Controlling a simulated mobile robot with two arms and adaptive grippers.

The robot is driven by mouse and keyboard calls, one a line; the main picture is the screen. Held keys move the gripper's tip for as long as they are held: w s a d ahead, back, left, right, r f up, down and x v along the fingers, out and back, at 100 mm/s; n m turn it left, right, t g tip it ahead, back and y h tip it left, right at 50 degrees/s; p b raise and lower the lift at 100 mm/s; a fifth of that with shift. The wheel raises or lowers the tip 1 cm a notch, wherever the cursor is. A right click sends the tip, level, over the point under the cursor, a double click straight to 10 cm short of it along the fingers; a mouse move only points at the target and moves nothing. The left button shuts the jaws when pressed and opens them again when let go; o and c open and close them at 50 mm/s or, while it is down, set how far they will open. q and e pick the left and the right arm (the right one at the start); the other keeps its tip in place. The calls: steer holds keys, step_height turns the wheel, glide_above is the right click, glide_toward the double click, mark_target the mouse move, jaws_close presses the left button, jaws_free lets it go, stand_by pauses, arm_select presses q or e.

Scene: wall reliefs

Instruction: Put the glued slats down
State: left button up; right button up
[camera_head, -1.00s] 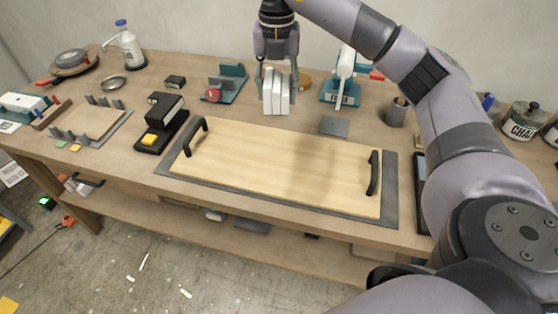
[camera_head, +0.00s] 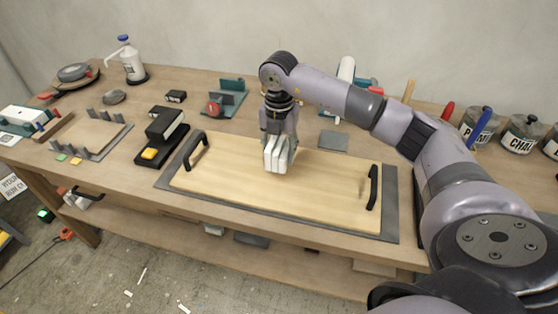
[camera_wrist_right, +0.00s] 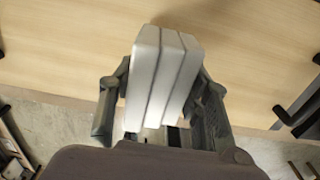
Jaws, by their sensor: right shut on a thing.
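The glued slats (camera_head: 277,155) are several white slats side by side, held upright in my right gripper (camera_head: 277,143). The wrist view shows the slats (camera_wrist_right: 160,80) between the two fingers of my right gripper (camera_wrist_right: 162,105), which is shut on them. They are over the middle of the pale wooden board (camera_head: 315,180), near its back edge. I cannot tell whether their lower ends touch the board. The board has a black handle at each end and lies on a grey mat (camera_head: 392,215). My left gripper is not in view.
A black stand with a yellow button (camera_head: 150,153) is left of the board. A teal fixture with a red knob (camera_head: 225,105) and a grey plate (camera_head: 333,140) are behind it. Paint and chalk jars (camera_head: 523,135) stand at the right. The board is otherwise clear.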

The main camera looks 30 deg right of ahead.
step_height(320, 180, down, 4)
steer(key=shift+f+p, duration=0.1)
steer(key=shift+p, duration=0.25)
steer(key=shift+f, duration=0.2)
steer(key=shift+f, duration=0.2)
steer(key=o, duration=1.3)
steer(key=shift+r, duration=0.1)
steer(key=shift+c, duration=0.2)
